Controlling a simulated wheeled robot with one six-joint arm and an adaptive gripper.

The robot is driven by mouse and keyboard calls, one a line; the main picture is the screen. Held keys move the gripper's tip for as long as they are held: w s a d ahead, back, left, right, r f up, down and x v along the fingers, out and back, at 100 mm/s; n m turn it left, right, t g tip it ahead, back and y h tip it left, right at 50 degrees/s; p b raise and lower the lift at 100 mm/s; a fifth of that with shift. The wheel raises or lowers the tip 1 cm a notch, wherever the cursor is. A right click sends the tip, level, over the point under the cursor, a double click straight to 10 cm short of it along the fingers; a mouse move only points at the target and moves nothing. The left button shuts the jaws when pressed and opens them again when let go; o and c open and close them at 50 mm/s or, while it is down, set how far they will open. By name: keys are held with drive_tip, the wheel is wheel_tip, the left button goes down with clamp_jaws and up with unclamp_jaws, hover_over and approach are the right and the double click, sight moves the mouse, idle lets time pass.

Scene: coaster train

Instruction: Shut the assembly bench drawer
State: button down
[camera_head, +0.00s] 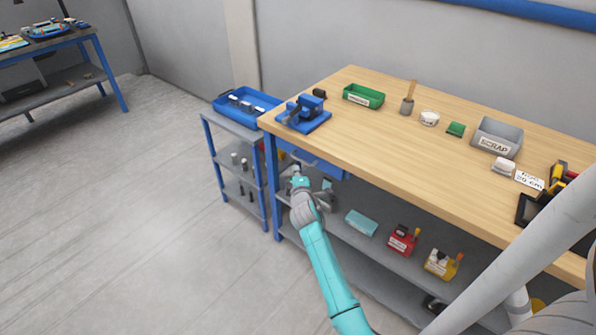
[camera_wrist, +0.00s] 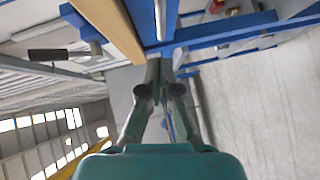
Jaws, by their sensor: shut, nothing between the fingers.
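The assembly bench (camera_head: 400,140) has a light wood top and a blue frame. Its blue drawer (camera_head: 325,170) shows under the front edge, near the left end. Part of the drawer is hidden by the bench top and my arm, and I cannot tell how far it stands out. My gripper (camera_head: 296,173) is just below the bench edge, close to the drawer's left part. In the wrist view my gripper (camera_wrist: 160,68) has its fingertips together with nothing held, close to blue bars below the wood edge (camera_wrist: 115,28). Whether it touches the drawer is unclear.
A grey shelf cart with a blue tray (camera_head: 245,103) stands left of the bench. A blue vise-like tool (camera_head: 303,112) sits on the bench corner above my gripper. The lower shelf holds a teal box (camera_head: 361,222) and a red container (camera_head: 402,240). The floor at left is clear.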

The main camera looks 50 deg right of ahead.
drive_tip(key=v, duration=0.8)
drive_tip(key=shift+s+a, duration=0.2)
drive_tip(key=shift+a, duration=0.2)
drive_tip(key=s+a+f+m+t+y, duration=0.1)
drive_tip(key=s+a+f+y, duration=0.2)
drive_tip(key=s+a, duration=0.7)
drive_tip(key=s+a+f+m+t+y, duration=0.1)
drive_tip(key=s+a+f+y, duration=0.25)
drive_tip(key=s+a, duration=0.7)
drive_tip(key=s+a+r+m+y, duration=0.2)
drive_tip(key=s+a+r, duration=0.4)
drive_tip(key=s, duration=0.4)
drive_tip(key=s+a+r+m+y, duration=0.2)
drive_tip(key=s+a+r+m, duration=0.2)
drive_tip(key=s, duration=0.6)
drive_tip(key=a+r, duration=0.2)
drive_tip(key=a, duration=0.1)
drive_tip(key=shift+s+r, duration=0.15)
drive_tip(key=shift+s, duration=0.15)
